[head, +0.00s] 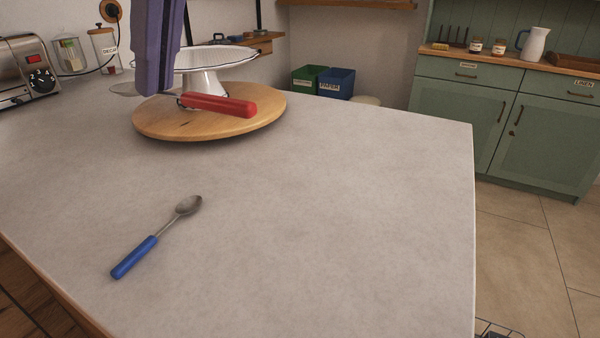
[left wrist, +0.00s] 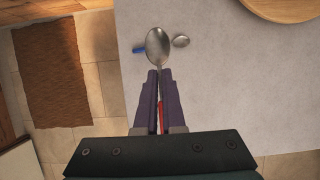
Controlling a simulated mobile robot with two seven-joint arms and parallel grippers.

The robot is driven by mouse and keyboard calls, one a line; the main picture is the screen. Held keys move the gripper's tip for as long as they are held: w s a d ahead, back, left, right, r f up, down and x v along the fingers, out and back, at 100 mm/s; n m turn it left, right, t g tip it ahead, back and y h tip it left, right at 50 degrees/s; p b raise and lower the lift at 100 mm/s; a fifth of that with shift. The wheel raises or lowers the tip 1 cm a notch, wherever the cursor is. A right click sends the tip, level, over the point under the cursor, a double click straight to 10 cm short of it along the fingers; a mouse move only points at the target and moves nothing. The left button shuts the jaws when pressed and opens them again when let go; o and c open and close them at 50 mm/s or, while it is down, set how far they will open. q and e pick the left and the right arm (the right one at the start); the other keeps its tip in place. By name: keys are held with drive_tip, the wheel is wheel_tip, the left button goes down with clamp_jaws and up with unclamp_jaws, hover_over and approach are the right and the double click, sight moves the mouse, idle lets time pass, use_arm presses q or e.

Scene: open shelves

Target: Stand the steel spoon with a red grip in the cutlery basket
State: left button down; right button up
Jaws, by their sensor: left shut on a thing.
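The steel spoon with a red grip (head: 218,104) is held in my left gripper (head: 160,92), which is shut on it. In the head view the red grip points right and the spoon overlaps the wooden board from this angle. In the left wrist view, the spoon's bowl (left wrist: 158,46) sticks out beyond the purple fingers of my left gripper (left wrist: 160,76), and part of the red grip shows between them. The spoon is in the air above the counter. I cannot identify the cutlery basket in either view. My right gripper is not in view.
A blue-gripped spoon (head: 142,257) lies on the grey counter (head: 330,220). A round wooden board (head: 255,122) bears a white stand (head: 203,82). A toaster (head: 28,68) is at far left. Dark wire (head: 492,331) shows at the bottom edge, mostly cut off. The counter's middle and right are clear.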

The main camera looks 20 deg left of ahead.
use_arm(q)
drive_tip(key=b, duration=0.3)
hover_over(197, 252)
drive_tip(key=d, duration=0.2)
drive_tip(key=f, duration=1.4)
drive_tip(key=shift+s+a+f, duration=0.1)
drive_tip(key=shift+a+f, duration=0.15)
drive_tip(key=shift+f, duration=0.05)
wheel_tip(197, 252, down, 5)
drive_tip(key=shift+b, duration=0.4)
drive_tip(key=shift+f, duration=0.1)
drive_tip(key=shift+f, duration=0.15)
drive_tip(key=c, duration=1)
unclamp_jaws()
drive_tip(key=p+v, duration=0.1)
drive_tip(key=v, duration=1.1)
drive_tip(key=shift+p, duration=0.4)
